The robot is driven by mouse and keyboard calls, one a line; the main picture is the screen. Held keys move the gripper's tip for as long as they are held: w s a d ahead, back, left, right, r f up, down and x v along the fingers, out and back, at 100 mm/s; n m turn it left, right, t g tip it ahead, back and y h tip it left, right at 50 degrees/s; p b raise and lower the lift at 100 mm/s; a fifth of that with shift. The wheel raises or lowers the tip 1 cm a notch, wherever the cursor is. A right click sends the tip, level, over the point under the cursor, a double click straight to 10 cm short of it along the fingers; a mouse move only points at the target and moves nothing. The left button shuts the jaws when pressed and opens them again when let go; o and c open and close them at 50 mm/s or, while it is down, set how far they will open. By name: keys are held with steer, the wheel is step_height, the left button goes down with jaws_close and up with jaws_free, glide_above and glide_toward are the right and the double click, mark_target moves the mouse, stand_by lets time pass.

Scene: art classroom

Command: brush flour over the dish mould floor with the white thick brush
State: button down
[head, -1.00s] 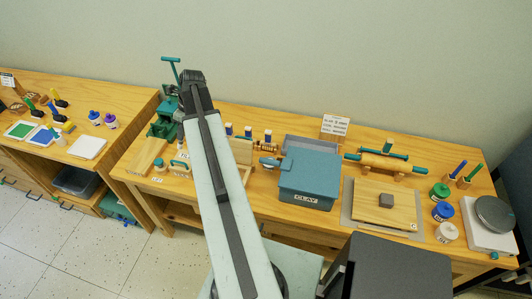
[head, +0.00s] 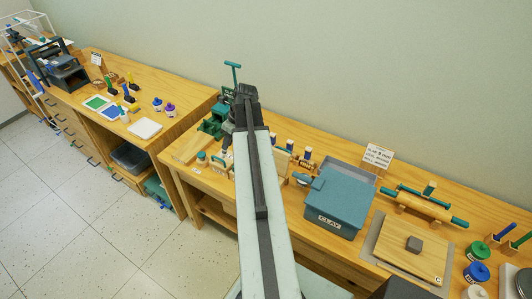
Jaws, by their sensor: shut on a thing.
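My arm reaches out over the long wooden bench in the head view. My gripper (head: 227,132) is small and dark past the arm's end, partly covered by the arm, pointing down in front of the green press. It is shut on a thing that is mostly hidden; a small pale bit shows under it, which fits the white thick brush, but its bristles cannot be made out. I cannot pick out the dish mould for certain; my arm covers part of the bench there. Whether the held thing touches anything below cannot be told.
The green press (head: 214,122) stands close behind my gripper. Right of my arm are a blue-grey clay box (head: 340,200), a sign card (head: 377,156), a rolling pin (head: 424,206) and a wooden board (head: 400,258). A second bench (head: 170,122) with colour pads stands left.

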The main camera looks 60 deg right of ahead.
steer(key=s+d+f+m+g+h+b, duration=0.1)
steer(key=s+d+g, duration=0.15)
steer(key=s, duration=0.45)
steer(key=s+d+f+g+h, duration=0.15)
steer(key=s+d, duration=0.25)
steer(key=s, duration=0.4)
step_height(320, 180, down, 11)
steer(key=b, duration=1.1)
steer(key=shift+w+y, duration=0.15)
steer(key=shift+y, duration=0.3)
steer(key=shift+f+b, duration=0.55)
steer(key=shift+w+r, duration=0.1)
steer(key=shift+w, duration=0.15)
steer(key=shift+w, duration=0.3)
steer(key=shift+w, duration=0.15)
